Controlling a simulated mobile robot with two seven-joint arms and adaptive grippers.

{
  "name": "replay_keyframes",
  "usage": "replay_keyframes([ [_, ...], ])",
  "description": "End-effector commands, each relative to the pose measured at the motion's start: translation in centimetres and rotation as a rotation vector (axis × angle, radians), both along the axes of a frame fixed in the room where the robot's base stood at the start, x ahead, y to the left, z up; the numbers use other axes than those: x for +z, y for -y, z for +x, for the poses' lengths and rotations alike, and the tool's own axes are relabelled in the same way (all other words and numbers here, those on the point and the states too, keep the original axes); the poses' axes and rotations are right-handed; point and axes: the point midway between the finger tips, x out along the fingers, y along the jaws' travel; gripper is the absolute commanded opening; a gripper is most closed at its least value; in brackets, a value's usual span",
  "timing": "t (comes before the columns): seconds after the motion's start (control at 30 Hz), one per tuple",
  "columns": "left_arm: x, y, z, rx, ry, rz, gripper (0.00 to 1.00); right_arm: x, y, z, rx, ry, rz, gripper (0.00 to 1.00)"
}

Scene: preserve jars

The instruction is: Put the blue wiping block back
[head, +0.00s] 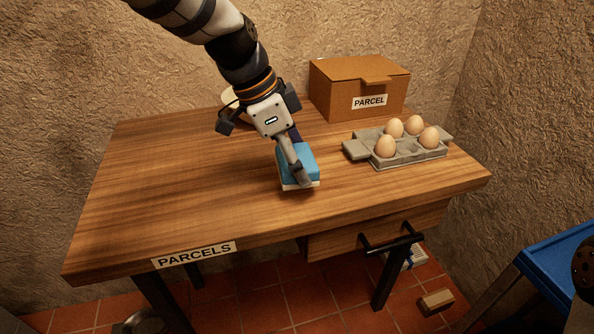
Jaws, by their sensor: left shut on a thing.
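The blue wiping block (306,158) has a blue body and a pale underside. It is at the middle of the wooden table (190,190). My left gripper (296,172) comes down from above and is shut on it, with one finger across its near side. The block is at or just above the tabletop; I cannot tell whether it touches. Part of the block is hidden behind the gripper. My right gripper is not in view.
A cardboard parcel box (340,92) stands at the back right. A grey egg tray (400,158) with several eggs is right of the block. A pale round thing (228,97) is partly hidden behind my left arm. The table's left half is clear. A blue-topped stand (560,270) is at lower right.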

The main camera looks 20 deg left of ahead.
Motion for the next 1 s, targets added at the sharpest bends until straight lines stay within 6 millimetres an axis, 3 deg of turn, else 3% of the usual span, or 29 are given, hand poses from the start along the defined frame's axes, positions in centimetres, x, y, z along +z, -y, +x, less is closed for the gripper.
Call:
replay_keyframes([
  [0.17, -2.8, -0.1, 0.1, 0.002, -0.001, 0.001, 0.44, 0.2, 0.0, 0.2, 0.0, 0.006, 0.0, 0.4],
  [0.53, -3.4, -0.1, 0.1, 0.003, -0.001, -0.001, 0.44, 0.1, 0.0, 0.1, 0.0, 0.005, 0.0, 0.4],
  [0.57, -3.3, -0.1, 0.1, 0.003, 0.0, 0.0, 0.81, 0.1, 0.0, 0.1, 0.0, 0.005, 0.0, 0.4],
  [0.63, -3.3, -0.1, 0.1, 0.002, 0.0, 0.0, 0.94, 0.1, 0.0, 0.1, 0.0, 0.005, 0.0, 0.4],
  [1.0, -3.5, -0.1, 0.1, 0.001, -0.003, 0.002, 0.94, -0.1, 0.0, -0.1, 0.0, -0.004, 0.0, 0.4],
])
